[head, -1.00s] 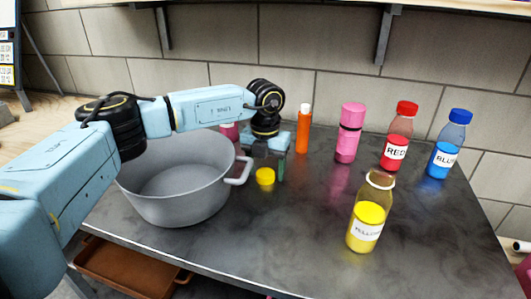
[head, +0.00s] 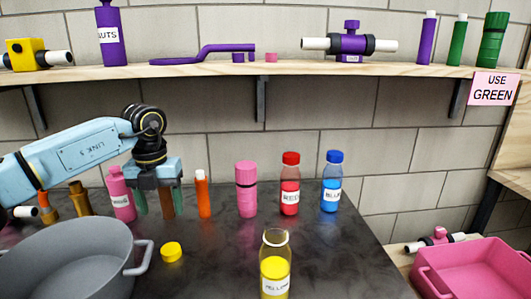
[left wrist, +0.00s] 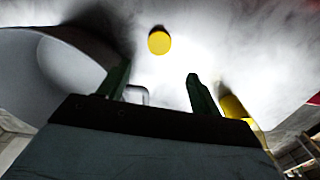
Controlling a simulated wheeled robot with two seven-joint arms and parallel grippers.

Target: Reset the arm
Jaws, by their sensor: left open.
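My left arm comes in from the left in the head view. My left gripper (head: 160,203) points down above the dark table (head: 330,265), its green fingers apart with nothing held between them. A brown item shows behind the fingers. In the left wrist view the open fingers (left wrist: 155,88) also show, with the yellow cap (left wrist: 159,41) on the table beyond them. In the head view the yellow cap (head: 171,251) lies right of the grey pot (head: 75,255). The uncapped yellow bottle (head: 274,268) stands upright at the front. My right gripper is not in view.
Bottles stand along the table's back: pink (head: 121,195), orange (head: 203,195), pink cylinder (head: 246,190), red (head: 290,185) and blue (head: 331,182). A wooden shelf (head: 200,70) holds purple and green items above. A "USE GREEN" sign (head: 493,88) hangs right, above a pink bin (head: 480,270).

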